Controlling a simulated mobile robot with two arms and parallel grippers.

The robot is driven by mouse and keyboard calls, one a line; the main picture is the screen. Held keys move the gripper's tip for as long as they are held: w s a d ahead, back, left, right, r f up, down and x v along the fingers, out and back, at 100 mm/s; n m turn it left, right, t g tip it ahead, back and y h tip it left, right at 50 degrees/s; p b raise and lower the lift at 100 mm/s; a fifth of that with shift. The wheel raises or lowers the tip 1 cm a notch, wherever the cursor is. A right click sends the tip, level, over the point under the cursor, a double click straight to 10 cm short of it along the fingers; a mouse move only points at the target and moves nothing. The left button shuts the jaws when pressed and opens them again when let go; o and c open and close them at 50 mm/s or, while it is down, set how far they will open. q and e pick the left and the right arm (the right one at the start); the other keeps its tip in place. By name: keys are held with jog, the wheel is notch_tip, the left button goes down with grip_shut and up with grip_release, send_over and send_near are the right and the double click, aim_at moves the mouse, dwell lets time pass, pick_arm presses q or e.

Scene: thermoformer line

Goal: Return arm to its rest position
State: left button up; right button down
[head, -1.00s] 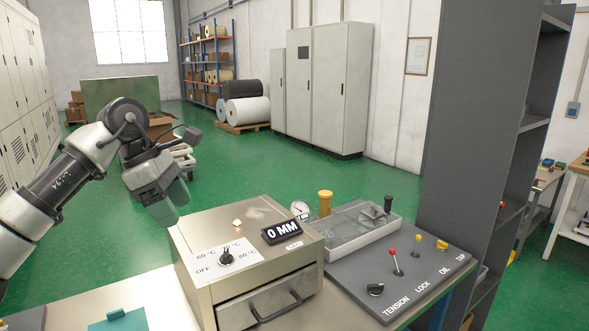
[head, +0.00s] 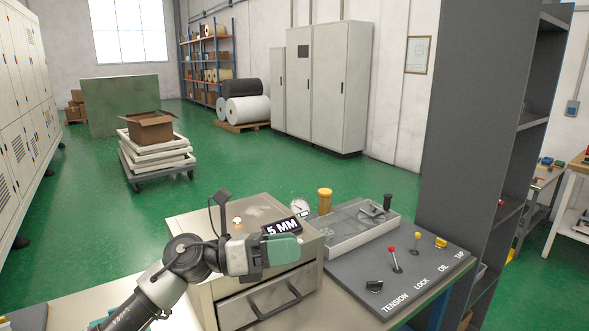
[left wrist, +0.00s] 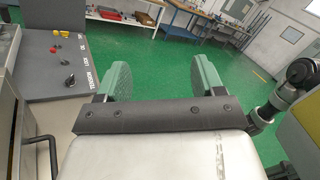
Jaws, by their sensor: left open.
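My left gripper (head: 284,249) is in front of the upper front of a metal box-shaped unit (head: 262,205) in the head view, its arm rising from the bottom left. Its green fingers are open, and the left wrist view shows them (left wrist: 160,76) apart with nothing between them. The unit's black display (head: 282,228) reads "5 MM". My arm hides the unit's temperature dial. My right gripper is in neither view.
Right of the unit is a grey panel (head: 415,268) with a black knob (head: 374,286), a red lever (head: 393,255) and yellow controls. A drawer handle (head: 275,303) juts out below the gripper. A dark shelf (head: 465,150) stands at the right. The green floor behind has clear room.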

pick_arm(q)
jog(key=s+a+f+m+t+y, duration=0.4)
jog(key=a+f+m+t+y, duration=0.45)
jog(key=m, duration=0.85)
jog(key=s+a+f+m+t+y, duration=0.45)
jog(key=a+f+m+y, duration=0.25)
jog(key=f+m+y, duration=0.65)
jog(key=s+f+g+h, duration=0.1)
jog(key=s, duration=0.1)
jog(key=s+a+f+g+h, duration=0.1)
jog(key=s+f+g, duration=0.1)
jog(key=s+a+f+g+h, duration=0.1)
jog(key=s, duration=0.2)
jog(key=shift+a+f+n, duration=0.1)
jog(key=shift+f+n, duration=0.2)
jog(key=shift+n, duration=0.05)
jog(key=s+a+f+n+g, duration=0.1)
jog(key=s+f+n+g, duration=0.2)
jog(key=s, duration=0.5)
jog(key=s+a+f+g, duration=0.1)
jog(key=s+f+g, duration=0.1)
jog(key=s+g, duration=0.4)
notch_tip(320, 180, down, 29)
jog(key=s+b, duration=0.2)
jog(key=s+a+f+g, duration=0.1)
jog(key=s+a+f, duration=0.1)
jog(key=s+f, duration=1.3)
jog(key=shift+s+a+f, duration=0.15)
jog(key=shift+s+f, duration=0.2)
jog(key=shift+f, duration=0.05)
